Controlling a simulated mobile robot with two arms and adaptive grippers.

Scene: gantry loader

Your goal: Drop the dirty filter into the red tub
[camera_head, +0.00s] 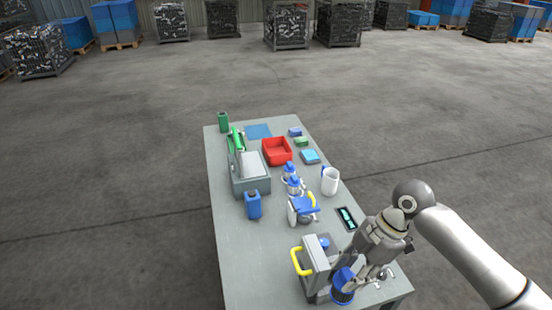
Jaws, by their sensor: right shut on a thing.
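The red tub (277,151) stands open on the grey table, towards its far end. My right gripper (350,275) is low over the near right corner of the table, with its arm coming in from the right. It is shut on a dark cylinder with a blue top, which looks like the dirty filter (343,286). The fingertips are partly hidden, and I cannot tell whether the filter is clear of the tabletop. My left gripper is not in view.
A grey housing with a yellow handle (316,262) stands just left of the gripper. A blue-and-white unit (303,207), a white jug (330,182), two blue-capped white cylinders (291,180) and a blue bottle (252,206) stand between gripper and tub. The table's near left is bare.

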